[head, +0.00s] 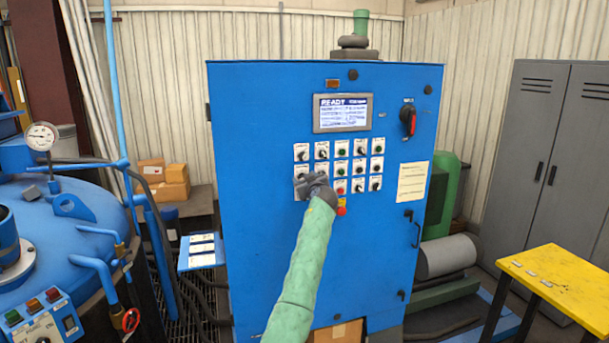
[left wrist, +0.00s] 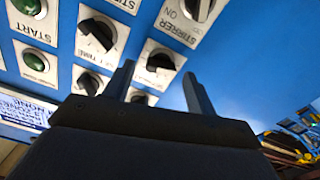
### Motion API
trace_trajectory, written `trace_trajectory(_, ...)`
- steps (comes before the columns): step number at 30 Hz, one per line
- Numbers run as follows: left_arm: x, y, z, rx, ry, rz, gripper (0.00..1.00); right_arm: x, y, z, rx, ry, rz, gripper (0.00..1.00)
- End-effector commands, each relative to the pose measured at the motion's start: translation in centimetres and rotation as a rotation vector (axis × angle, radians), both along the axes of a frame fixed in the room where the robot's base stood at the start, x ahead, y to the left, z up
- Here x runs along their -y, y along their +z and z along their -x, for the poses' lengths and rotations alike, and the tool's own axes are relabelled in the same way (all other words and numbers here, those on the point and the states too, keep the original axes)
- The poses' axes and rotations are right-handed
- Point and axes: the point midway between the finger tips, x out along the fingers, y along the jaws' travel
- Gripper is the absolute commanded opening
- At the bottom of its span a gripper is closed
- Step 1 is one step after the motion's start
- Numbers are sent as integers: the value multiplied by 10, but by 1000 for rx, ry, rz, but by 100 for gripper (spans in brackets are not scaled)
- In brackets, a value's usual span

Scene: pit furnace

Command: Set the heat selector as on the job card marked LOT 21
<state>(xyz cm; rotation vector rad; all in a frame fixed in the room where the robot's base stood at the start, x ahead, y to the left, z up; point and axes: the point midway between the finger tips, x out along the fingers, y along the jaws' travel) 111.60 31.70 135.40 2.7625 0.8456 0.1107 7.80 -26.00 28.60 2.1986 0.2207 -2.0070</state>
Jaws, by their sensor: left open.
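The blue control cabinet (head: 270,260) carries rows of switches and lamps under a display (head: 342,113) reading READY. My left gripper (head: 303,182) is open in front of the lower left switches and hides some of them. In the left wrist view its fingers (left wrist: 159,72) stand apart, with a black rotary knob (left wrist: 160,60) appearing between their tips; I cannot tell whether they touch it. Other labels there read STIRRER and START. I cannot make out which knob is the heat selector. White cards (head: 202,248) lie on a blue holder left of the cabinet; their lot marks are too small to read.
A red-handled switch (head: 408,121) and a pale notice (head: 412,182) are on the cabinet's right side. The blue furnace vessel (head: 75,235) with a gauge (head: 41,136) stands at left. A yellow table (head: 560,280) and grey lockers (head: 530,150) are at right.

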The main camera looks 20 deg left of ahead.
Motion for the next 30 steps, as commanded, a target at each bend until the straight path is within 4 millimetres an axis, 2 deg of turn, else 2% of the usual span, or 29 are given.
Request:
trace_trajectory(12, -4, 0, -6, 0, 0, 0, 56, -2, 4, 0, 0, -1, -1, 36)
trace_trajectory(19, -4, 0, -6, 0, 0, 0, 12, -2, 4, -1, 1, -1, -2, 36)
trace_trajectory(25, -4, -1, -5, -4, 0, -7, 12, -2, 2, 0, 1, -1, -1, 36)
trace_trajectory(30, -4, -3, -6, -28, 0, -43, 12, 0, -8, 0, 1, 0, 0, 36)
